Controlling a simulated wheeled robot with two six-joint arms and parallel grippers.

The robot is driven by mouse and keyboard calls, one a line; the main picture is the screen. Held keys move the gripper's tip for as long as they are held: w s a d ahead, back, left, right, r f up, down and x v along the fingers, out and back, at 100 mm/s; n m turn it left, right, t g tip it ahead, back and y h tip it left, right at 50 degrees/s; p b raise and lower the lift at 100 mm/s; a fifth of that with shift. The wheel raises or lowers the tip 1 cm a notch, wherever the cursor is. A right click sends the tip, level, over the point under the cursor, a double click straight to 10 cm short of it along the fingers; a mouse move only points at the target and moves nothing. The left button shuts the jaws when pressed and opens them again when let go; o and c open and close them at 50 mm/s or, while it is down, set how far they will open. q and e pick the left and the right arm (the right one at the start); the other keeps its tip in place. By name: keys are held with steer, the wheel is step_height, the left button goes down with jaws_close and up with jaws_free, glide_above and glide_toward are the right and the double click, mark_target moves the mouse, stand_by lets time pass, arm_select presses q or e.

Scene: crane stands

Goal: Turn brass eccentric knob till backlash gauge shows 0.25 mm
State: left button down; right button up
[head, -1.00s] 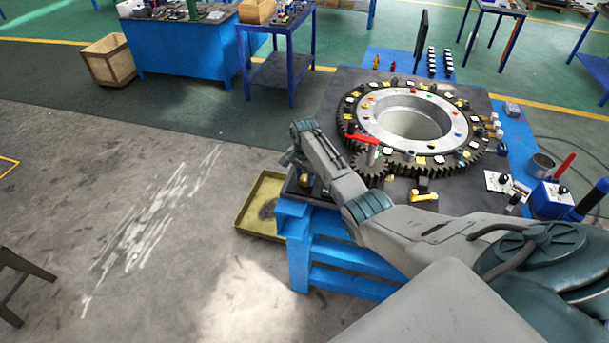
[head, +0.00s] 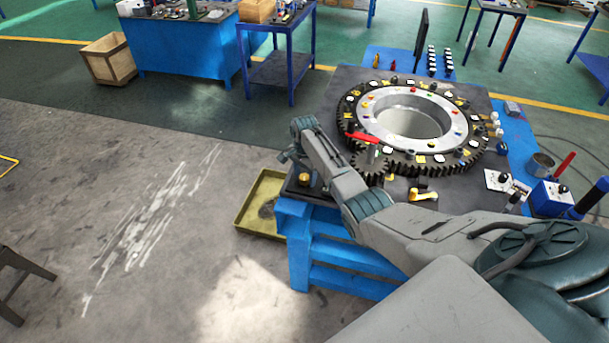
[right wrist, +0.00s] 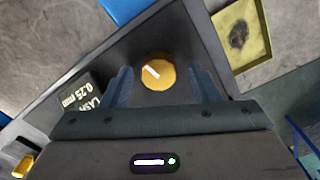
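The round brass knob (right wrist: 157,75), with a white line on its face, sits on a dark plate in the right wrist view. It also shows in the head view (head: 304,178) at the bench's near left corner. My right gripper (right wrist: 163,88) is open, with a finger on each side of the knob and a gap to each. In the head view the right gripper (head: 297,157) is above that corner, partly hidden by its own wrist. A black block (right wrist: 82,97) reads "LASH" and "0.25 mm", upside down and partly cut off. My left gripper is out of view.
A large toothed ring (head: 349,108) meshes with a small gear (head: 371,167) beside my right forearm; a red handle (head: 362,137) stands there. A yellow tray (head: 262,190) lies on the floor left of the blue stand (head: 293,240).

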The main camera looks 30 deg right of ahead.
mark_target(305, 176)
step_height(305, 176, up, 11)
steer(key=b, duration=0.3)
steer(key=shift+f, duration=0.15)
stand_by(0.6)
